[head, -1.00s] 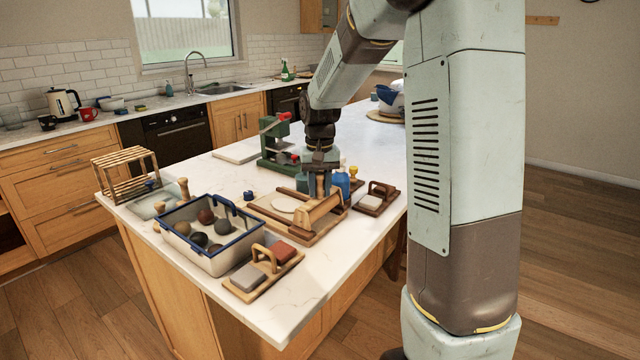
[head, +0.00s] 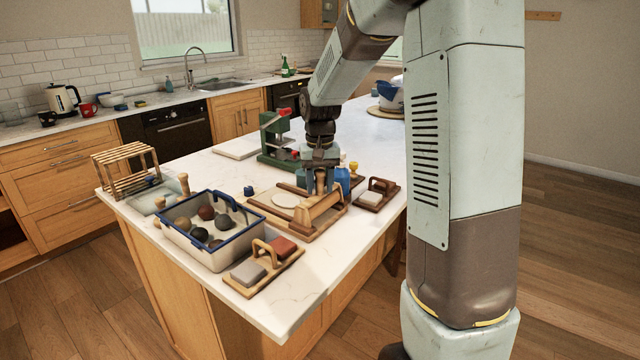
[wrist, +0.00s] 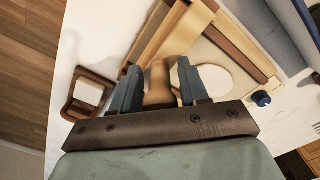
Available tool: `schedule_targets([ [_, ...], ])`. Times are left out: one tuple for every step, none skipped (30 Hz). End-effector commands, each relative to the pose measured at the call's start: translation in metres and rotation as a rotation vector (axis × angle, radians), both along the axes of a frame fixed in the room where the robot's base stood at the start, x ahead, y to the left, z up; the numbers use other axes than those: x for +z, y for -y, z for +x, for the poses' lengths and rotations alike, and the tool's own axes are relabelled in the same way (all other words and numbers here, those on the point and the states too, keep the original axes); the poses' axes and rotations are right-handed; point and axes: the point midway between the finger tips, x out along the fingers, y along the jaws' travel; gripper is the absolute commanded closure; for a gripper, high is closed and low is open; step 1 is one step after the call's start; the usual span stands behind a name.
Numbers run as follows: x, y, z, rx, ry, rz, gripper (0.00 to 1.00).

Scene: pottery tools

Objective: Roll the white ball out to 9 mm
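A flat, round, off-white disc (head: 286,200) lies on the wooden rolling board (head: 262,207); it also shows in the wrist view (wrist: 214,80). No white ball shape is visible on the board. The wooden roller (head: 322,207) lies across the board's right part, beside the disc, with a handle standing up (wrist: 157,82). My gripper (head: 320,188) is lowered over this handle, one finger on each side. In the wrist view narrow gaps show between handle and fingers, so it looks open. My gripper partly hides the handle.
A blue-rimmed bin (head: 205,247) of dark and brown balls stands left of the board. A wooden holder with grey and red blocks (head: 262,265) is in front, another with a pale block (head: 372,196) at right. A green press (head: 272,145) and blue container (head: 343,180) stand behind.

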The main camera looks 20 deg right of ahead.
Motion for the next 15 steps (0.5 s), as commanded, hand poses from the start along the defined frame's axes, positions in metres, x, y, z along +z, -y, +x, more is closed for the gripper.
schedule_targets([
  [0.0,0.0001,0.0,0.0,0.0,0.0,0.51],
  [0.0,0.0001,0.0,0.0,0.0,0.0,0.48],
  [0.0,0.0006,0.0,-0.001,0.0,0.0,0.44],
  [0.0,0.0012,0.0,-0.001,0.0,0.0,0.41],
  [0.0,0.0014,0.0,-0.001,0.0,0.0,0.39],
  [0.0,0.0014,0.0,-0.001,0.0,0.0,0.39],
  [0.0,0.0014,0.0,-0.001,0.0,0.0,0.39],
  [0.0,0.0014,0.0,-0.001,0.0,0.0,0.39],
  [0.0,0.0014,0.0,-0.001,0.0,0.0,0.39],
  [-0.0003,0.0014,-0.0001,-0.001,-0.001,0.0,0.39],
  [-0.0003,0.0014,-0.0001,-0.001,-0.001,0.0,0.39],
  [0.0003,0.0014,-0.0001,-0.001,0.0,0.0,0.39],
  [0.0011,0.0013,0.0,-0.001,0.0,0.0,0.39],
  [0.0024,0.0013,0.0001,-0.001,0.001,0.0,0.39],
  [0.0051,0.0014,0.0003,-0.001,0.002,0.0,0.39],
])
